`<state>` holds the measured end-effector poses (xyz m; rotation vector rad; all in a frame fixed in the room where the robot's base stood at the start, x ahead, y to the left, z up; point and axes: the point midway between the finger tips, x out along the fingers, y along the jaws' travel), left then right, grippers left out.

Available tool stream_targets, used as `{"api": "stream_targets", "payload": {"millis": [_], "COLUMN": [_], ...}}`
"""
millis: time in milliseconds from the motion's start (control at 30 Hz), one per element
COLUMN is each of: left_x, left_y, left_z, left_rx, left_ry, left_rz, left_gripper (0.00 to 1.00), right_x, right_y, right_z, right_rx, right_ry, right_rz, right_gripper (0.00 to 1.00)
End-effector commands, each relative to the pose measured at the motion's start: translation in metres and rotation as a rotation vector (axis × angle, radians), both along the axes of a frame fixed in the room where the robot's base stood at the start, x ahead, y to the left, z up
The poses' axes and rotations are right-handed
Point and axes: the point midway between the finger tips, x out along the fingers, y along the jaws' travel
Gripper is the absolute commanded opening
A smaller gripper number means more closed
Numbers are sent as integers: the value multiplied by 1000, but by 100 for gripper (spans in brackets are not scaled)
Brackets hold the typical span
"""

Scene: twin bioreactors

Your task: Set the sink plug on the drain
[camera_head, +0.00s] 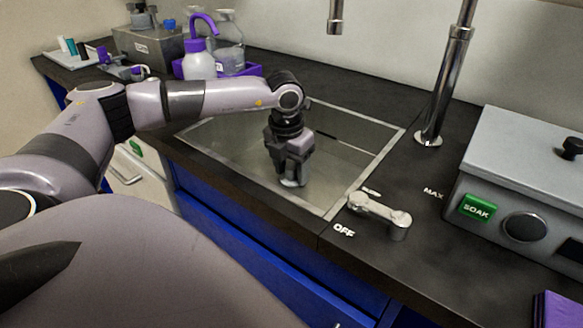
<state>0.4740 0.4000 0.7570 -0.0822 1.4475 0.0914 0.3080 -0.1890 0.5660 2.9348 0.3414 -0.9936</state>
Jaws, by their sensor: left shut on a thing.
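The metal sink (352,162) is set into the dark counter, and its basin is open. My left gripper (291,178) points down into the basin near its middle. It is shut on a small grey thing at its fingertips, most likely the sink plug, mostly hidden by the fingers. I cannot tell whether it touches the basin floor. The drain is not visible; the gripper and the near wall of the sink hide part of the floor. My right gripper is not in view.
A tall metal faucet (445,85) stands behind the sink's right corner. A lever handle (380,212) sits at the right front, beside "OFF". A grey bath with a green SOAK label (477,207) is at right. Bottles in a purple tray (240,70) stand behind left.

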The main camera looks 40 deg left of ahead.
Motion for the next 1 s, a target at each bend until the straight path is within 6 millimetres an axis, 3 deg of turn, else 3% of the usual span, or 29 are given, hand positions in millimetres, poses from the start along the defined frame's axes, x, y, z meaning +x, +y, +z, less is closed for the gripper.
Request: {"api": "stream_targets", "payload": {"millis": [133, 167, 200, 233, 633, 1000], "left_x": [0, 0, 0, 0, 0, -9], "left_y": [0, 0, 0, 0, 0, -1], "left_z": [-4, -3, -3, -3, 7, 82], "left_rx": [0, 0, 0, 0, -1, 0], "left_ry": [1, 1, 1, 1, -1, -3], "left_rz": [-1, -1, -1, -1, -1, -2], "left_gripper": [21, 66, 79, 81, 81, 81], "right_x": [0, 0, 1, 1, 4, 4], "right_y": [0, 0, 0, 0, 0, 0], "right_z": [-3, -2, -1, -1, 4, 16], "right_rx": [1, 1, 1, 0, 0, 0], "right_ry": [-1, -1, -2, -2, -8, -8], "right_rz": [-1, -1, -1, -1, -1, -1], "right_gripper": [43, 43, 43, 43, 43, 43]}}
